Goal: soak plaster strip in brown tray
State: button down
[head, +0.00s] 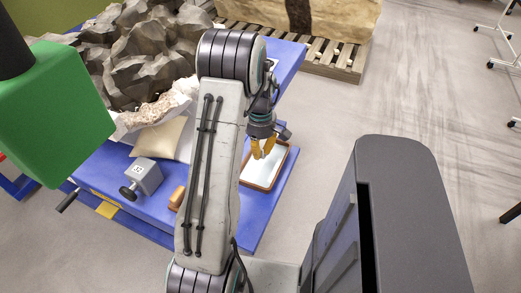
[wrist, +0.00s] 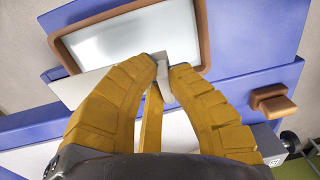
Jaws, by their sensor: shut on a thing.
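The brown tray (head: 263,187) lies at the right end of the blue table, with a pale, shiny surface inside its brown rim. In the wrist view the tray (wrist: 205,35) is just beyond my fingertips. My gripper (head: 264,149) points down over the tray's far part in the head view. In the wrist view my gripper's yellow fingers (wrist: 164,68) are shut on a pale, flat strip (wrist: 82,88), seemingly the plaster strip. The strip overlaps the tray's near rim in the picture; I cannot tell whether it touches. The strip is hidden in the head view.
On the blue table (head: 110,165) are a grey box with a knob (head: 146,176), a brown block (head: 177,198), a cream cushion (head: 160,138) and a large grey rock (head: 135,55). A green block (head: 55,115) looms at left. Open floor (head: 440,85) lies to the right.

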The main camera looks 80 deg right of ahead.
jog(key=b, duration=0.3)
send_over(260, 173)
jog(key=shift+f, duration=2.45)
jog(key=shift+f+b, duration=1.75)
jog(key=shift+f, duration=0.25)
jog(key=shift+r, duration=0.15)
jog(key=shift+r+p, duration=2.15)
jog(key=shift+r, duration=0.75)
jog(key=shift+r+p, duration=1.85)
jog(key=shift+r, duration=0.7)
